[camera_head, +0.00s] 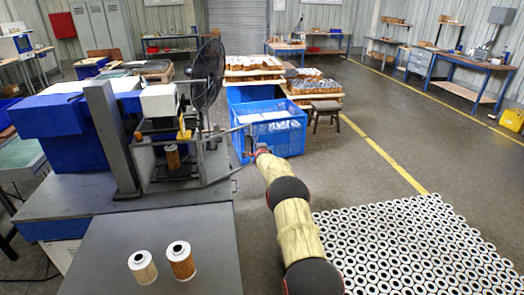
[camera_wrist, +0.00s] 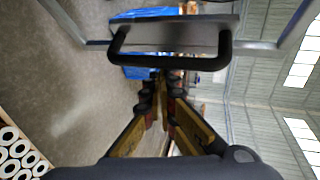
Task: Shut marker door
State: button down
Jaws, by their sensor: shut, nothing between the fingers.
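The marker (camera_head: 165,140) stands on the grey bench at left, with a fan behind it. Its door (camera_head: 215,133) is open, its thin frame sticking out to the right of the machine. In the wrist view the door's grey edge panel (camera_wrist: 185,36) carries a black U-shaped handle (camera_wrist: 170,62) that crosses the upper middle. My gripper (camera_head: 256,150) is at the outer end of the door frame. In the wrist view my gripper (camera_wrist: 160,82) is shut and empty, its fingertips just below the handle bar in the picture. I cannot tell whether they touch it.
Two filter cartridges (camera_head: 180,261) (camera_head: 142,267) stand on the front table (camera_head: 95,240). Another cartridge (camera_head: 172,157) stands inside the marker. A blue crate (camera_head: 285,140) is behind my gripper. Many cartridges (camera_head: 415,245) stand at lower right.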

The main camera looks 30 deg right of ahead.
jog(key=w+n+t+y+b, duration=0.1)
jog(key=w+b, duration=0.4)
jog(key=w, duration=0.2)
jog(key=shift+a+n+y, duration=0.3)
jog(key=shift+a+y, duration=0.05)
jog(key=shift+y, duration=0.05)
dwell(0.4)
